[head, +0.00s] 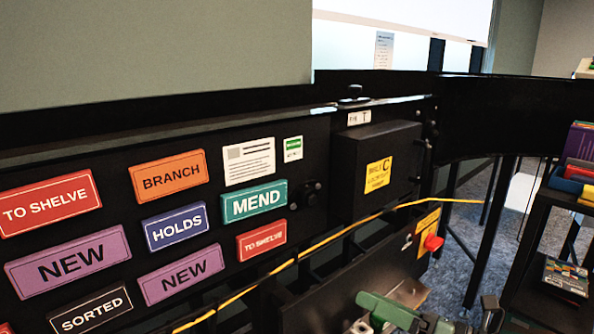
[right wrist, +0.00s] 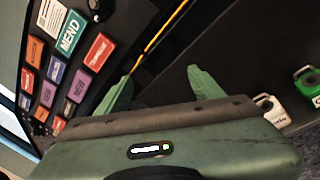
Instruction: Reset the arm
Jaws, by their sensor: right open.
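My right gripper (head: 388,310) shows at the bottom edge of the head view, green and partly cut off, in front of the lower black frame. In the right wrist view its two green fingers (right wrist: 162,82) stand wide apart with nothing between them. My left gripper is not in view. No separate part marked as an arm can be made out. A red knob (head: 433,243) on a yellow-labelled plate sits on the lower black frame, above and right of my right gripper and apart from it.
A black panel (head: 228,207) carries coloured signs such as MEND (head: 253,202) and HOLDS (head: 177,228). A black box (head: 376,172) with a yellow C label juts out. A yellow cable (head: 340,228) crosses below. A dark shelf (head: 550,245) with books stands at right.

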